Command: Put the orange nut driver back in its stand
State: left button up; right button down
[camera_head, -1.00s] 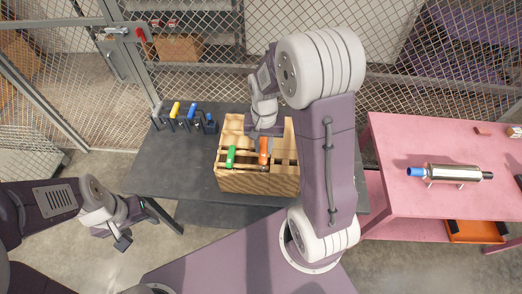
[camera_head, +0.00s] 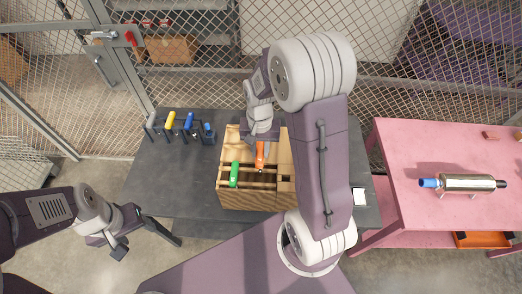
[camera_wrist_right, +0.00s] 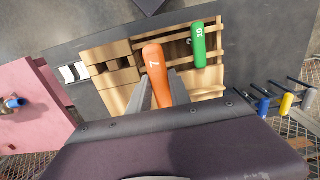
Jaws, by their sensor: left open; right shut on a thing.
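The orange nut driver (camera_head: 260,155), marked 7 in the right wrist view (camera_wrist_right: 153,62), is between the fingers of my right gripper (camera_head: 260,140), which is shut on its handle over the wooden box (camera_head: 258,201). The handle is tilted; its lower end is hidden. A dark rack (camera_head: 181,136) at the back left of the dark table holds several drivers with yellow, blue and grey handles. The box and rack are both possible holders; I cannot tell which is its stand. My left gripper (camera_head: 148,243) is open and empty at the table's front left.
A green driver (camera_head: 234,173), marked 10, lies in the wooden box left of the orange one. A pink table (camera_head: 440,221) with a metal cylinder (camera_head: 467,183) stands right. Wire mesh runs behind.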

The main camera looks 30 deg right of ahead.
jog(key=s+f+b, duration=0.1)
jog(key=f, duration=0.1)
jog(key=s+f+b, duration=0.1)
jog(key=b, duration=0.1)
jog(key=shift+f, duration=0.35)
jog(key=f+b, duration=0.1)
jog(key=f, duration=0.1)
jog(key=w+f+b, duration=0.1)
jog(key=f+b, duration=0.1)
jog(key=shift+w, duration=0.1)
pick_arm(q)
notch_tip(320, 180, down, 9)
jog(key=s+b, duration=0.1)
jog(key=b, duration=0.1)
jog(key=shift+r, duration=0.2)
pick_arm(e)
jog(key=f, duration=0.3)
jog(key=shift+s, duration=0.2)
pick_arm(q)
jog(key=shift+s, duration=0.2)
pick_arm(e)
jog(key=shift+s, duration=0.1)
